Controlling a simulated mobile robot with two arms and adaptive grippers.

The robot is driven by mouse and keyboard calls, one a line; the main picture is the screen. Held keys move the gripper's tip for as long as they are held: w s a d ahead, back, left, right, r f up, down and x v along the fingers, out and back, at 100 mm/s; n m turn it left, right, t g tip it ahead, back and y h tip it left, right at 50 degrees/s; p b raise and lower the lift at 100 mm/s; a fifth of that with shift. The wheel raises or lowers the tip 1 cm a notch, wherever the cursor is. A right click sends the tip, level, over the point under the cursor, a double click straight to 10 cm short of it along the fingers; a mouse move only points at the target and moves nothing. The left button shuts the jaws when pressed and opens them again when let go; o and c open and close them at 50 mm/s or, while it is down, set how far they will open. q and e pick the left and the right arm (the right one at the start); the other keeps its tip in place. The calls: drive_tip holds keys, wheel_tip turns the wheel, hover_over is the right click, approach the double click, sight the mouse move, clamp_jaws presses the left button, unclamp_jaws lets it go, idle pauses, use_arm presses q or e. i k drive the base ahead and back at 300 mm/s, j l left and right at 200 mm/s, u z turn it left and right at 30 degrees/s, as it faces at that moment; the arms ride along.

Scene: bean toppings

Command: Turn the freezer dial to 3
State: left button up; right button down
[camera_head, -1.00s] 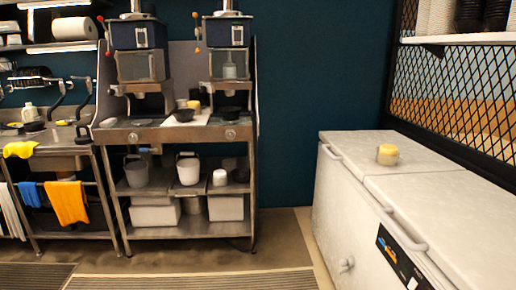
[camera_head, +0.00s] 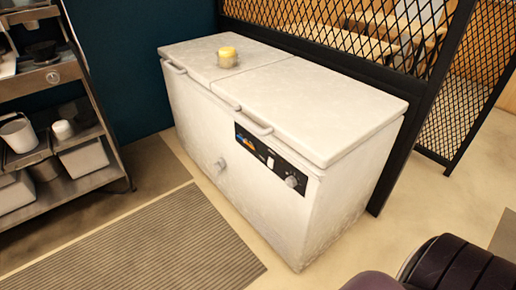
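The white chest freezer (camera_head: 265,187) stands ahead, near the middle of the head view, with two closed lids and a handle on each. A black control panel (camera_head: 268,158) is on the upper right of its front face. The freezer dial (camera_head: 291,181) is a small round knob at the right end of that panel. Its setting is too small to read. A second round knob or plug (camera_head: 221,163) sits lower on the front. Neither of my grippers is in view.
A yellow-topped jar (camera_head: 228,57) stands on the freezer's left lid. A ribbed mat (camera_head: 150,245) lies on the floor in front. A metal shelf rack (camera_head: 75,115) is at left, a black mesh partition (camera_head: 380,80) behind.

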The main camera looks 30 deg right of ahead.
sight(291, 182)
drive_tip(key=z, duration=1.35)
drive_tip(key=j, duration=0.25)
drive_tip(key=i+z, duration=0.05)
drive_tip(key=i, duration=0.05)
